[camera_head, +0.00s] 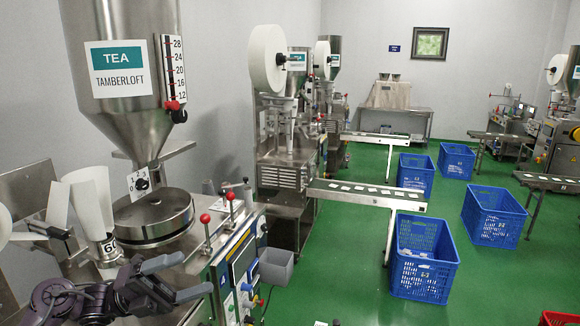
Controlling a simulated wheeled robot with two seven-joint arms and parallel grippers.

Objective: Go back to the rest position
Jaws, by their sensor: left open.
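My left gripper (197,274) is at the lower left of the head view, dark, with its two fingers spread apart and nothing between them. It is in front of the steel tea packing machine, close to its round steel turntable (153,214) and below it in the picture. The steel hopper (122,60) with the TEA TAMBERLOFT label stands above the turntable. My right gripper does not show.
Red-knobbed levers (206,230) stand on the machine top right of my left gripper. A grey bin (277,265) hangs at the machine's side. A conveyor (367,193) carries several teabags toward a blue crate (424,275). Green floor (350,235) is open between.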

